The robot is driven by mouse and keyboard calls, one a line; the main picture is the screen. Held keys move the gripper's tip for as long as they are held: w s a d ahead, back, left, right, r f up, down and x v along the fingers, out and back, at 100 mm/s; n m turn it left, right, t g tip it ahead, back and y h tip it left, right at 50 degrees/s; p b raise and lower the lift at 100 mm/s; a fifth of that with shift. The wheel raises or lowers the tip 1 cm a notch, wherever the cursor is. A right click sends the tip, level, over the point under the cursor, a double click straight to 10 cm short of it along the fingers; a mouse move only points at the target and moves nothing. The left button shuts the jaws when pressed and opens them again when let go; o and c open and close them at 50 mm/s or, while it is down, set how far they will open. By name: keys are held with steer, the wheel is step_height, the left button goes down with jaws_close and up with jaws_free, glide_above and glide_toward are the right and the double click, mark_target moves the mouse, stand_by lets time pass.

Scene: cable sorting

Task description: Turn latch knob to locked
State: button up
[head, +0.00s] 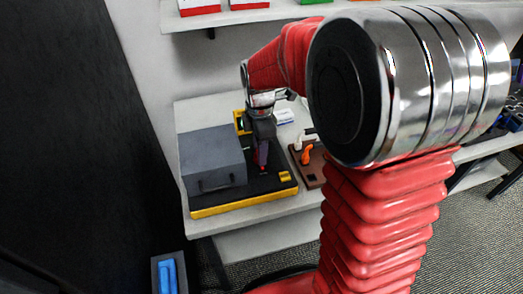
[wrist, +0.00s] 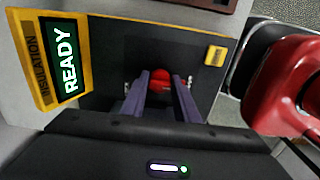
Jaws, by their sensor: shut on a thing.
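The latch knob (wrist: 161,77) is a red round piece on the black panel of a yellow-edged station, seen in the wrist view. My gripper (wrist: 160,82) has its two purple-grey fingers on either side of the knob and is shut on it. In the head view my gripper (head: 262,160) points down onto the station's black top (head: 255,188), and the fingers mostly hide the knob there. The knob's exact turn angle cannot be told. A sign reading "INSULATION READY" (wrist: 58,60) stands at the left in the wrist view.
A grey box (head: 212,160) covers the station's left part, close beside my gripper. A small yellow block (head: 285,176) sits at its front right corner. A brown board (head: 311,176) with orange and white pieces stands to the right. A shelf (head: 240,17) hangs above.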

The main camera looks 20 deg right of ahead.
steer(key=shift+a, duration=0.15)
steer(key=shift+m, duration=0.4)
steer(key=m, duration=0.4)
steer(key=shift+a, duration=0.1)
steer(key=shift+m, duration=2.2)
steer(key=o, duration=1.1)
steer(key=shift+c, duration=0.2)
